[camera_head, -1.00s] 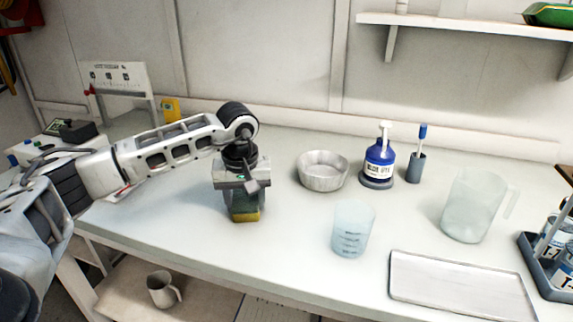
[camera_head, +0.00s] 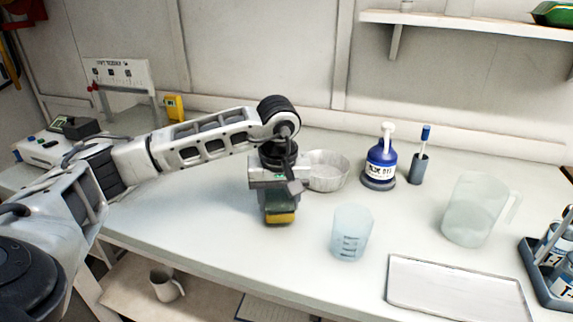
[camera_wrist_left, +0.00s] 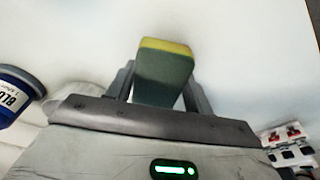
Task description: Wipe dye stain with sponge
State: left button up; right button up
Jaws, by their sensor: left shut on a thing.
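My left gripper (camera_head: 279,200) points down over the table and is shut on a sponge (camera_head: 281,215), green with a yellow lower face. In the left wrist view the sponge (camera_wrist_left: 163,75) sits between the two fingers (camera_wrist_left: 155,88). The sponge is at or just above the white tabletop (camera_head: 200,222); I cannot tell whether it touches. No dye stain shows on the visible table; any mark under the sponge is hidden. A blue dye bottle (camera_head: 381,160) with a white top stands at the back, right of the gripper. My right gripper is not in view.
A pale bowl (camera_head: 330,171) stands close behind the gripper, partly hidden. A measuring beaker (camera_head: 350,236) stands to the right, with a clear jug (camera_head: 474,212), a white tray (camera_head: 455,290) and a bottle rack (camera_head: 545,262) farther right. A cup with a blue-topped stick (camera_head: 419,165) stands behind.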

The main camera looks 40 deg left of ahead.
pick_arm(q)
jog(key=shift+s+r+p, duration=0.1)
jog(key=shift+r+p, duration=1.65)
jog(key=shift+r, duration=1.1)
